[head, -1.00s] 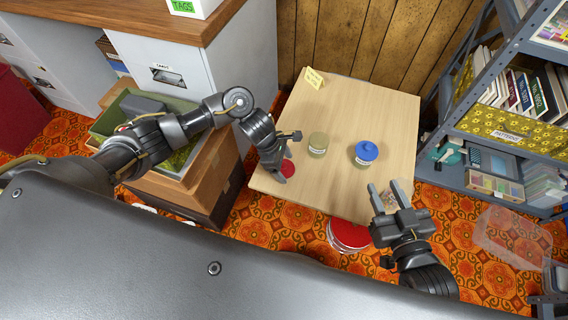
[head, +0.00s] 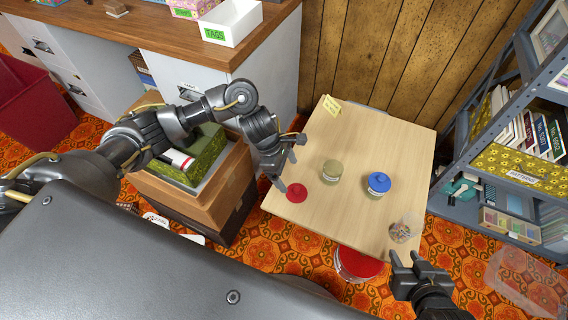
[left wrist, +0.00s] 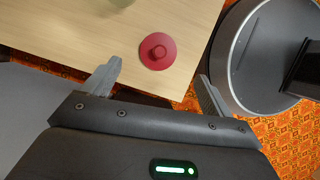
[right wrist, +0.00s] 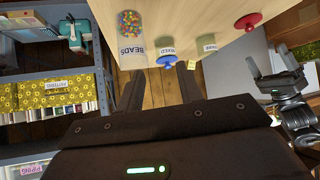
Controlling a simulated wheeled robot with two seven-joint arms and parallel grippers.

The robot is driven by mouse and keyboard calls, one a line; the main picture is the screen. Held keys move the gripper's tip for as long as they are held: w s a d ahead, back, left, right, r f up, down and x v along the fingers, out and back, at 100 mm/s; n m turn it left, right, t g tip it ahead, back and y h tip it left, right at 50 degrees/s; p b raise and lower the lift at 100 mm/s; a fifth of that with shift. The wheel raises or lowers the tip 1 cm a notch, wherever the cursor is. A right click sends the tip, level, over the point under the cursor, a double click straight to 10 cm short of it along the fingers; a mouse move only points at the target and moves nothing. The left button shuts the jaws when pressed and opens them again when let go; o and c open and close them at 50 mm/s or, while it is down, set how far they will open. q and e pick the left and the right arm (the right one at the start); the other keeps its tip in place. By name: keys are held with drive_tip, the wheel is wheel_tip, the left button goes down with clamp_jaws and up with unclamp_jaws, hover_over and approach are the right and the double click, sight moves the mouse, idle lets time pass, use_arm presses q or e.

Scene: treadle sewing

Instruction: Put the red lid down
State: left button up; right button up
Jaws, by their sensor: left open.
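The red lid (head: 297,192) lies flat on the light wooden table (head: 352,135), near its left front edge. In the left wrist view the lid (left wrist: 157,51) shows its round knob on top. My left gripper (head: 290,162) is open and empty, close beside the lid; in the left wrist view the lid is beyond the fingertips, apart from both. A clear jar of coloured beads (head: 403,231) stands at the right front corner; the right wrist view shows its BEADS label. My right gripper (head: 405,264) is open and empty, off the table's front edge near that jar.
A red-topped round stool or tin (head: 358,264) is below the front edge. A grey shelf (head: 480,195) stands right. The table's back half is mostly clear.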

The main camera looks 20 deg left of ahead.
use_arm(q)
drive_tip(key=s+d+r+n+t+h, duration=0.2)
drive_tip(key=s+d+n+t+h, duration=0.1)
drive_tip(key=d+n, duration=0.55)
drive_tip(key=s+d+r+n+t+h, duration=0.3)
drive_tip(key=d+n, duration=0.3)
drive_tip(key=n, duration=0.5)
drive_tip(key=s+a+f+n+t+y, duration=0.1)
drive_tip(key=s+a+n+y, duration=0.3)
drive_tip(key=a+n, duration=0.5)
drive_tip(key=s+a+n+t+y, duration=0.1)
drive_tip(key=s+a+n+y, duration=0.3)
drive_tip(key=n, duration=1.7)
drive_tip(key=s+a, duration=0.1)
drive_tip(key=a, duration=0.4)
drive_tip(key=shift+s+a+f, duration=0.2)
drive_tip(key=shift+s+f, duration=0.15)
drive_tip(key=shift+f, duration=0.05)
use_arm(e)
drive_tip(key=shift+s+d+f+g+h, duration=0.3)
drive_tip(key=shift+s+d+f+g, duration=0.1)
drive_tip(key=shift+s+d+f, duration=0.1)
drive_tip(key=shift+r, duration=0.1)
